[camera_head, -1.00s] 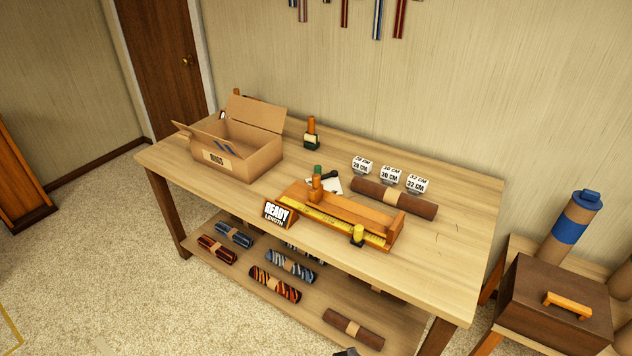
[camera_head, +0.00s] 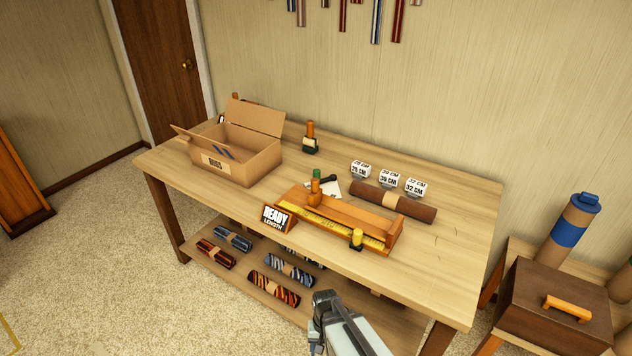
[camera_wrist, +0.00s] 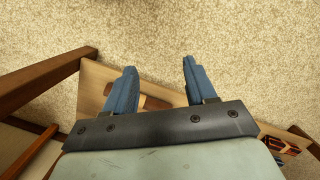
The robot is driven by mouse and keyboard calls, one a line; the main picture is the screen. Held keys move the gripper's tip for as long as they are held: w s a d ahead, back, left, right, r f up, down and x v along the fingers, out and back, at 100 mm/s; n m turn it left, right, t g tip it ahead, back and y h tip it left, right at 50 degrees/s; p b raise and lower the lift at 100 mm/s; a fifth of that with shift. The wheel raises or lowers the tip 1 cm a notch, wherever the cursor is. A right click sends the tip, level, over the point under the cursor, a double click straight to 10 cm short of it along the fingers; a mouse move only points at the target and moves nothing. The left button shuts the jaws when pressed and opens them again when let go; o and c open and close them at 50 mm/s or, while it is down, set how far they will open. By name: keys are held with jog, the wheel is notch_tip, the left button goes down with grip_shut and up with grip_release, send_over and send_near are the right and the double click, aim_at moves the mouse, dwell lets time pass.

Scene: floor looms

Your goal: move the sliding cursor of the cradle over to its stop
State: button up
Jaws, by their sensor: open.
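The wooden cradle (camera_head: 340,207) lies on the table, with a yellow ruler strip (camera_head: 330,226) along its front edge. A small yellow-topped cursor (camera_head: 356,238) sits on the strip near its right end. An orange upright piece with a green top (camera_head: 316,188) stands at the cradle's left end; I cannot tell whether it is the stop. My arm reaches in at the bottom of the head view, in front of the table and apart from the cradle. My gripper (camera_wrist: 158,78) is open and empty in the wrist view, its two blue fingers pointing over the carpet.
A sign reading "READY LENGTH" (camera_head: 276,218) stands at the cradle's left front. A brown roll (camera_head: 420,210) and number blocks (camera_head: 388,178) lie behind the cradle. An open cardboard box (camera_head: 232,163) stands at left. Rolled rugs (camera_head: 274,287) lie on the lower shelf (camera_head: 248,258).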

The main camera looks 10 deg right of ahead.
jog(key=w+a+r+m+t+y, duration=0.1)
jog(key=w+a+r+m+t, duration=0.15)
jog(key=w+r, duration=0.95)
jog(key=w+a+r+m+t, duration=0.1)
jog(key=w+a+r+t, duration=0.3)
jog(key=w+r, duration=0.85)
jog(key=m+g+h, duration=0.2)
jog(key=m+g, duration=0.2)
jog(key=m, duration=0.3)
send_near(316, 179)
jog(key=shift+n, duration=0.25)
notch_tip(316, 179, down, 11)
jog(key=shift+w+d+r, duration=0.1)
jog(key=shift+r, duration=0.1)
jog(key=shift+c, duration=0.4)
grip_shut()
